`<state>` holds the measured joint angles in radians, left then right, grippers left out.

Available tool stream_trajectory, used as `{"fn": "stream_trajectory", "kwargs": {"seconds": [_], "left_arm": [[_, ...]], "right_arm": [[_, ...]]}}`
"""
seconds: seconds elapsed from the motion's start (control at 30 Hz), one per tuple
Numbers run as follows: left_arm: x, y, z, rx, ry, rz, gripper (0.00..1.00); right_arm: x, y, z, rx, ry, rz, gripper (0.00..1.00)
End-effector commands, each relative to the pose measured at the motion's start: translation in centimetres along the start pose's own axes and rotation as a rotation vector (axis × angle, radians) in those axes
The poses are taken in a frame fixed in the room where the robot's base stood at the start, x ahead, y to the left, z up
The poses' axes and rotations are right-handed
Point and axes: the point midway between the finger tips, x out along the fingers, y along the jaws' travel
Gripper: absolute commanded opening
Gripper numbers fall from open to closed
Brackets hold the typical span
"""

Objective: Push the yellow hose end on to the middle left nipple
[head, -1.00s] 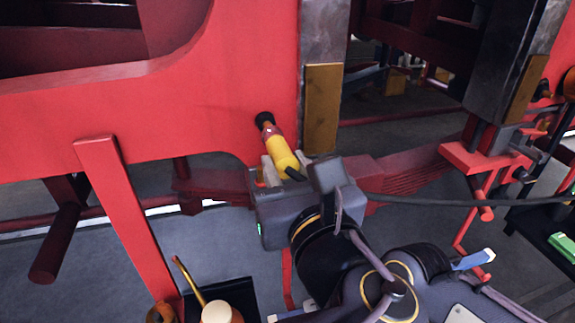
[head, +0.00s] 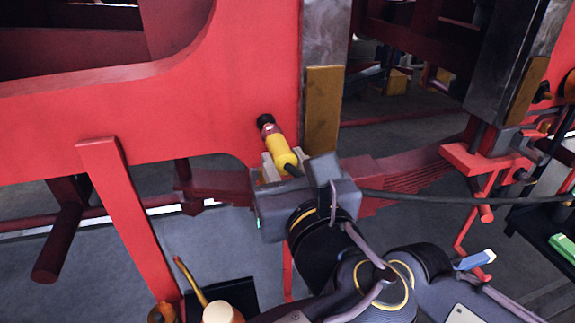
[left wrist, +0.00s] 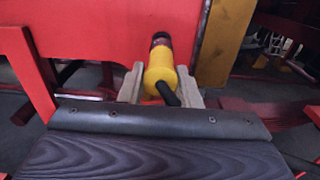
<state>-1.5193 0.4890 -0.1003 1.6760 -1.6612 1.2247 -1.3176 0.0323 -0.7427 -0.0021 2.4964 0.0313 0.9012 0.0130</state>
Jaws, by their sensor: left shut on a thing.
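The yellow hose end (head: 282,154) is held between the fingers of my left gripper (head: 279,166), in front of the red frame plate. It points up and slightly left in the head view. A dark nipple (head: 265,120) stands on the red plate at its far end, with a pinkish band between the dark part and the yellow body. The two look in line and touching, but how far the hose end sits over the nipple cannot be told. The left wrist view also shows the yellow hose end (left wrist: 160,68) between both pale fingers. My right gripper is out of view.
A black hose (head: 450,199) runs from the hose end to the right. A brownish block (head: 322,108) on a grey metal upright stands close to the right of the nipple. A red post (head: 125,220) stands at the left.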

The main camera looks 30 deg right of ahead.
Motion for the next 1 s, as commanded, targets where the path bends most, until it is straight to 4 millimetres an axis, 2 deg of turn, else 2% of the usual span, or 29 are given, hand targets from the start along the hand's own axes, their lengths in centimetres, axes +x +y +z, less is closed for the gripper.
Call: {"fn": "stream_trajectory", "kwargs": {"seconds": [0.6, 0.63, 0.8, 1.0], "left_arm": [[1.9, 0.0, 0.1, 0.0, -0.001, 0.001, 0.0], [2.0, 0.0, 0.1, 0.0, -0.001, 0.001, 0.31], [1.9, 0.0, 0.0, 0.0, -0.001, 0.001, 0.54], [1.9, 0.0, 0.0, 0.0, 0.0, 0.001, 0.56]], "right_arm": [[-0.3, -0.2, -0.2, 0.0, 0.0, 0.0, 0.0], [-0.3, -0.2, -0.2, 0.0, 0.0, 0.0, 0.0], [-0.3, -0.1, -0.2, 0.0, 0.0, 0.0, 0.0], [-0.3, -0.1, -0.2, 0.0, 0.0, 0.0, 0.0]]}}
